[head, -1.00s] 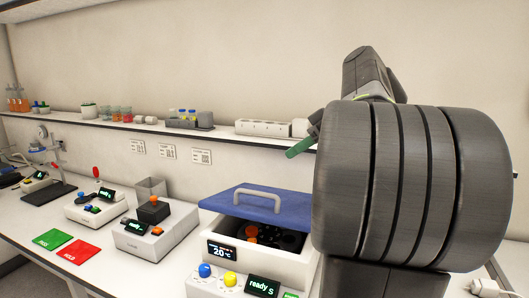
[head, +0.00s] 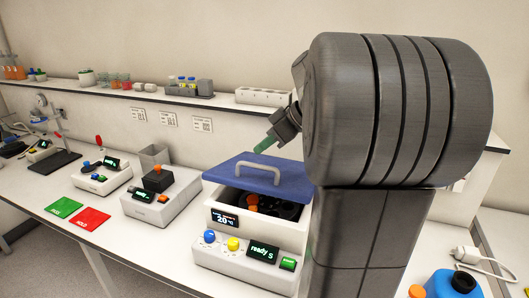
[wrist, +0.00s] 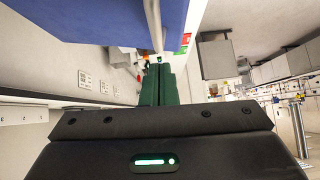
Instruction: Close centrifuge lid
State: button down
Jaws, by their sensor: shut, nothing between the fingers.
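The centrifuge (head: 250,232) is a white box on the bench, with a small display reading about 20 and an orange-capped rotor visible inside. Its blue lid (head: 295,183) with a grey handle (head: 262,171) is raised at a tilt above the opening. My gripper (head: 265,145) has green fingers, shut and empty, just above and behind the lid in the head view. In the wrist view the green fingers (wrist: 157,85) lie together, and the blue lid (wrist: 90,22) fills the upper left with its handle (wrist: 154,25) near the fingertips. Whether they touch is unclear.
A control box (head: 245,262) with blue and yellow knobs stands in front of the centrifuge. A white device (head: 158,203) and green and red mats (head: 93,219) lie to the left. A shelf (head: 225,104) with racks runs behind. My arm hides the area to the right.

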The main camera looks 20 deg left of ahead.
aim_at(262, 185)
notch_tip(262, 185, down, 3)
jog(key=shift+d+r, duration=0.1)
jog(key=shift+r, duration=0.1)
jog(key=shift+s+f, duration=0.1)
jog(key=shift+f, duration=0.05)
jog(key=shift+f, duration=0.25)
jog(key=s+f+b, duration=0.1)
jog(key=f+b, duration=0.1)
jog(key=b, duration=0.2)
jog(key=s+f+t+b, duration=0.1)
jog(key=f+b, duration=0.1)
jog(key=b, duration=0.2)
jog(key=s+f+n+t+b, duration=0.1)
jog(key=f+b, duration=0.1)
jog(key=b, duration=0.2)
jog(key=shift+f+b, duration=0.25)
jog(key=shift+b, duration=0.1)
jog(key=shift+s+f, duration=0.1)
jog(key=shift+s, duration=0.05)
jog(key=shift+f, duration=0.1)
